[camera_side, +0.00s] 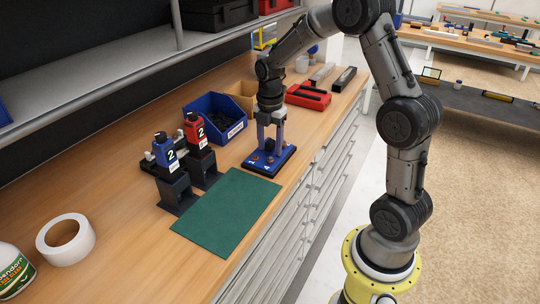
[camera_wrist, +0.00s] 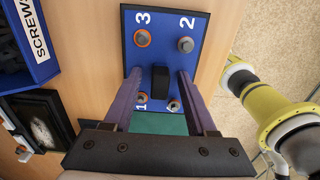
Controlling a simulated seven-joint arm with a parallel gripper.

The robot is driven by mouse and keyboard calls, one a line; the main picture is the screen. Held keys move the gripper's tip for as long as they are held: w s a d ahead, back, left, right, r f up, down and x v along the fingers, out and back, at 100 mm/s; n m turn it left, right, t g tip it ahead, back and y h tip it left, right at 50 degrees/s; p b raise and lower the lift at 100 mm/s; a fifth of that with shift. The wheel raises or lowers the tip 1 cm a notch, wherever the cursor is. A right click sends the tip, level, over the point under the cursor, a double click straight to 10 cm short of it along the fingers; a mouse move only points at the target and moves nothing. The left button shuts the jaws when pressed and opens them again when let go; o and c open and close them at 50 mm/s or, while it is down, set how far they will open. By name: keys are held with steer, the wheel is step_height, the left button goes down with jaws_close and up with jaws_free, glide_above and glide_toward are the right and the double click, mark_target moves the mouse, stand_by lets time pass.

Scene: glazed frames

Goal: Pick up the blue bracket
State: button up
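The blue bracket appears to be the flat blue plate (camera_side: 279,164) with a dark edge, lying on the wooden bench. In the wrist view the plate (camera_wrist: 165,50) carries white numerals, round bolt heads at its corners and an upright black block (camera_wrist: 160,78) at its middle. My gripper (camera_side: 270,146) points straight down over the plate. In the wrist view my gripper's (camera_wrist: 160,73) two purple fingers stand on either side of the black block, with a visible gap to each side. It is open and holds nothing. Whether the fingertips touch the plate is unclear.
A green mat (camera_side: 228,212) lies in front of the plate. Blue (camera_side: 165,152) and red (camera_side: 195,133) bottle-like items marked 2 sit on black stands to the left. A blue bin (camera_side: 222,125) and red tray (camera_side: 308,96) stand behind. A tape roll (camera_side: 66,240) is front left.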

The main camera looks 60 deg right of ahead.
jaws_close()
steer(key=shift+w+r, duration=0.1)
steer(key=shift+r, duration=0.15)
